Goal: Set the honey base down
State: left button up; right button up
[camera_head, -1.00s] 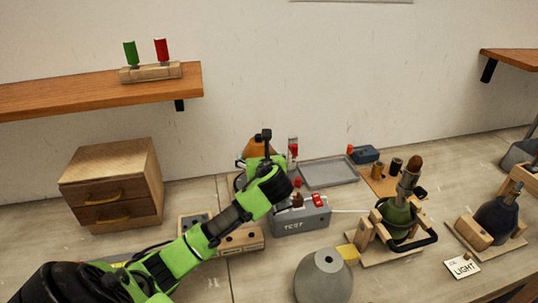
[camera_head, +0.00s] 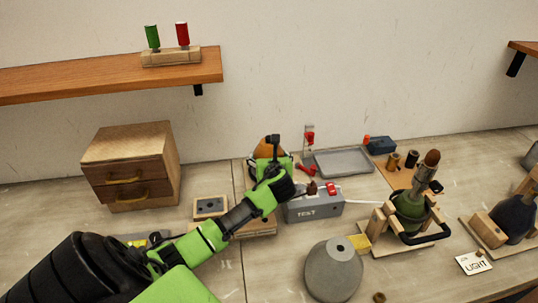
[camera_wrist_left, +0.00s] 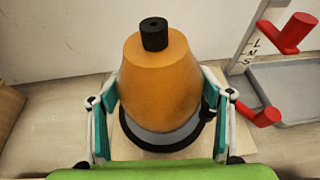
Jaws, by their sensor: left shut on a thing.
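The honey base (camera_head: 266,147) is an orange cone with a black cap on top and a dark ring around its foot. It also shows upright in the left wrist view (camera_wrist_left: 160,75). My left gripper (camera_head: 270,168) is shut on it, with one finger on each side in the left wrist view (camera_wrist_left: 162,118). A pale wooden board (camera_wrist_left: 128,150) lies under its foot. I cannot tell whether the foot touches the board. In the head view my gripper hides the lower part of the base. My right gripper is not in view.
A grey TEST box (camera_head: 314,205) stands right of my left gripper, with a grey tray (camera_head: 343,162) and red-handled stand (camera_head: 309,138) behind. A grey cone (camera_head: 333,270) is in front. A green bottle-shaped base (camera_head: 408,212) sits in a wooden cradle. A drawer box (camera_head: 130,165) stands left.

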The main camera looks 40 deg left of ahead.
pick_arm(q)
jog(key=o, duration=2.1)
jog(key=shift+s+r, duration=0.1)
jog(key=shift+r, duration=0.05)
jog(key=shift+d, duration=0.1)
jog(key=v, duration=1.2)
jog(key=shift+b, duration=0.3)
